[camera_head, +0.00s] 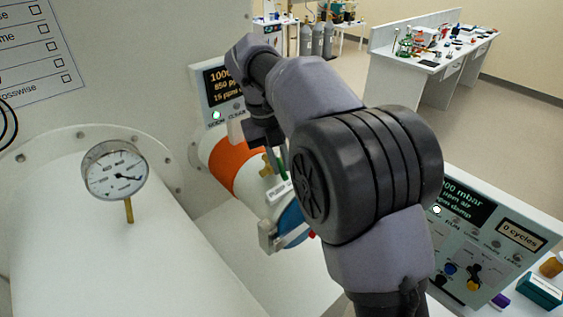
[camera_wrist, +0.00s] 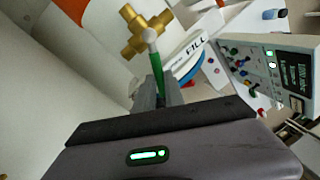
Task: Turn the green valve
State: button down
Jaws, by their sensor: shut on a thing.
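The green valve's lever (camera_wrist: 160,68) shows in the wrist view as a green bar running from a pale round pivot beside a brass cross-shaped fitting (camera_wrist: 135,42). My gripper (camera_wrist: 163,90) is shut on the lever's near end, with its fingers partly hiding it. In the head view, a short piece of the green lever (camera_head: 283,163) shows below my gripper (camera_head: 275,145), close to the brass fitting (camera_head: 267,168). My arm covers much of the area to the right of it.
An orange-banded white cylinder (camera_head: 228,160) is behind the valve. A pressure gauge (camera_head: 115,171) stands on a large white cylinder at left. A display panel (camera_head: 215,88) is close behind my arm, and another console (camera_head: 470,240) is at right. A FILL label (camera_wrist: 195,47) is beside the valve.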

jog(key=shift+s+a+m, duration=0.15)
jog(key=shift+a+m, duration=0.35)
jog(key=shift+m, duration=0.4)
jog(key=shift+a+m+g, duration=0.2)
jog(key=shift+m+g, duration=0.1)
jog(key=shift+m, duration=0.2)
jog(key=shift+w+a+f+m+b, duration=0.2)
jog(key=shift+a+f+m+b, duration=0.3)
jog(key=shift+m+b, duration=0.55)
jog(key=a+m, duration=0.1)
jog(key=m, duration=0.1)
jog(key=a+m+g+p, duration=0.1)
jog(key=m, duration=0.1)
jog(key=w+a+r+m, duration=0.1)
jog(key=m, duration=0.1)
jog(key=shift+w+p, duration=0.1)
jog(key=shift+p, duration=0.2)
jog(key=shift+a+g, duration=0.1)
jog(key=shift+g, duration=0.2)
